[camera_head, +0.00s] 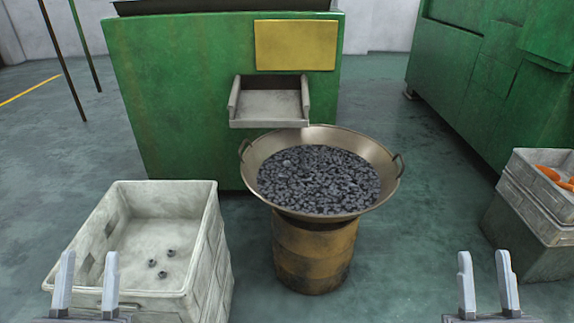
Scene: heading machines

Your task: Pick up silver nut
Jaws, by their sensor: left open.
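Several small grey nuts (162,274) lie on the floor of the white crate (201,256) at the left. A wide metal pan (381,158) in the middle holds a heap of dark grey nuts (318,180). I cannot tell one nut in the heap from another. My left gripper (87,288) is open and empty at the bottom left, in front of the crate's near side. My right gripper (486,288) is open and empty at the bottom right, to the right of the pan and apart from it.
The pan stands on a rusty yellow drum (314,255) below the chute (270,107) of a green machine (180,100). Another green machine (490,80) stands at the right. Stacked crates (535,205) with orange items stand at the right edge. Green floor between them is clear.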

